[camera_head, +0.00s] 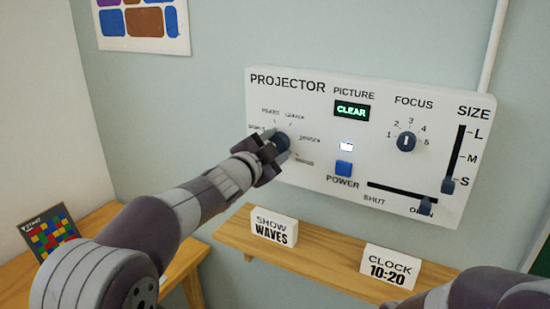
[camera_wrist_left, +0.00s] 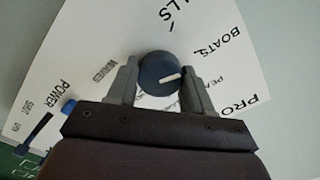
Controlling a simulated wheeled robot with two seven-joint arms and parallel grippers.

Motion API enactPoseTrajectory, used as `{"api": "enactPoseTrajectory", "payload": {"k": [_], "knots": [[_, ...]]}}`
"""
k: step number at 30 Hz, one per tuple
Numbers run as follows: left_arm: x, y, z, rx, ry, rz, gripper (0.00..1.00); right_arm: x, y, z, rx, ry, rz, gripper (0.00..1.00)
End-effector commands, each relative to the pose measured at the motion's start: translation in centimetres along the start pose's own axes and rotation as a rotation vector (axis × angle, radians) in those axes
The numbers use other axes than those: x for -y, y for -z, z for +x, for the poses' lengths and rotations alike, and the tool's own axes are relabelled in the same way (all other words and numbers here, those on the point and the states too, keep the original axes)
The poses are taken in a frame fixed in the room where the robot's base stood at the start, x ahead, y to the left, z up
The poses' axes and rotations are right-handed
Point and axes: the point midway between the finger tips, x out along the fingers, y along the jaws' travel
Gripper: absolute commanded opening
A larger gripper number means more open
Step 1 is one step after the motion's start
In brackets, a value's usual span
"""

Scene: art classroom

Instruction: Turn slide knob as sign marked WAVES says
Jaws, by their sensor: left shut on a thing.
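The slide knob (camera_wrist_left: 158,66) is round and dark blue with a white pointer line. In the left wrist view the line points right, roughly toward a partly hidden label starting "PEA". A label ending in "AVES" (camera_wrist_left: 104,70) is left of the knob. My left gripper (camera_wrist_left: 157,80) has a finger on each side of the knob and is shut on it. In the head view my left gripper (camera_head: 274,146) covers part of the knob at the panel's left. The sign (camera_head: 274,228) reads "SHOW WAVES". My right gripper is out of view.
The white projector panel (camera_head: 310,178) has a focus knob (camera_head: 406,141), a blue power button (camera_head: 343,168), a size slider (camera_head: 448,186) and a shut/open slider (camera_head: 426,206).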

Motion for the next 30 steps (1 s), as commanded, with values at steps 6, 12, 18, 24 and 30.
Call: {"api": "enactPoseTrajectory", "payload": {"k": [6, 12, 18, 24, 30], "knots": [[-0.4, -0.3, 0.0, 0.0, 0.0, 0.202, 0.2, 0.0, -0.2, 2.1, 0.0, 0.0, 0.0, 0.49], [-0.3, -0.2, 0.0, -0.001, 0.0, 0.392, 0.2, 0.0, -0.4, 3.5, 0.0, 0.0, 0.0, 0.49], [-0.3, -0.2, 0.0, 0.0, -0.001, 0.582, 0.2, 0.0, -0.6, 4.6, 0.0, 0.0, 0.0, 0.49], [-0.3, -0.2, 0.0, 0.0, -0.001, 0.771, 0.2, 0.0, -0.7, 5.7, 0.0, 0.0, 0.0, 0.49], [-0.3, -0.2, 0.0, 0.0, -0.002, 0.962, 0.2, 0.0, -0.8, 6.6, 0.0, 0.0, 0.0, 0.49]]}}
